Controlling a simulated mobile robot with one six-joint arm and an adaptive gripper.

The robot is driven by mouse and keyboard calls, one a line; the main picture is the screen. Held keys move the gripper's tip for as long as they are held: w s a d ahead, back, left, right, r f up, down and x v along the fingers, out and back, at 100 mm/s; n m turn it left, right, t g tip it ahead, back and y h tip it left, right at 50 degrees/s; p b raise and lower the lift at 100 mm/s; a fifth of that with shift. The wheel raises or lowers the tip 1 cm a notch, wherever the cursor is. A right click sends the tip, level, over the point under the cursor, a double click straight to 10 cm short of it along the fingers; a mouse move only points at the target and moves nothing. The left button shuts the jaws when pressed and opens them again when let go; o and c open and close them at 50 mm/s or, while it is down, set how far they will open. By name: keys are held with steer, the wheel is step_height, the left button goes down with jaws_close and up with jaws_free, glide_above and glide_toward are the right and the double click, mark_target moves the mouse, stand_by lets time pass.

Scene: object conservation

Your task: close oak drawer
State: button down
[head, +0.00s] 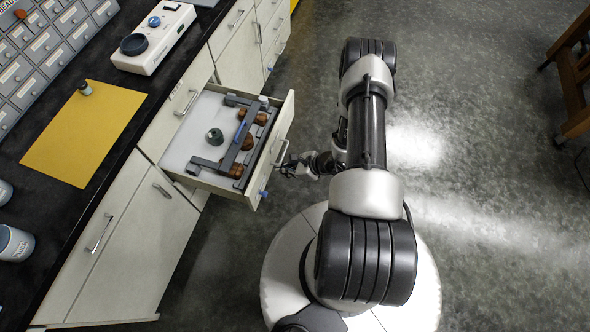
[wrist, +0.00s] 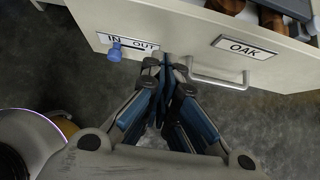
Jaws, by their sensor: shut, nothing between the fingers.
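The oak drawer (head: 286,125) stands pulled open from the pale cabinet in the head view. Its front panel (wrist: 180,28) fills the top of the wrist view, with an OAK label (wrist: 245,48) and a metal bar handle (wrist: 220,80). A blue knob (wrist: 115,50) sits by an IN/OUT label left of the handle. My gripper (wrist: 167,64) is shut and empty, its tips close to the panel at the handle's left end. I cannot tell whether they touch it. In the head view my gripper (head: 286,170) is small and partly hidden by my arm.
The black counter (head: 95,225) holds a yellow mat (head: 60,150) and a white device (head: 155,40). A wooden piece of furniture (head: 575,65) stands far right. The floor between is clear.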

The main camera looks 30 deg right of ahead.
steer(key=shift+w+a+f+b, duration=0.1)
steer(key=shift+w+a+b, duration=0.05)
steer(key=shift+w+a, duration=0.65)
steer(key=shift+w+a+b, duration=0.15)
steer(key=shift+w+a, duration=0.4)
steer(key=shift+w, duration=0.35)
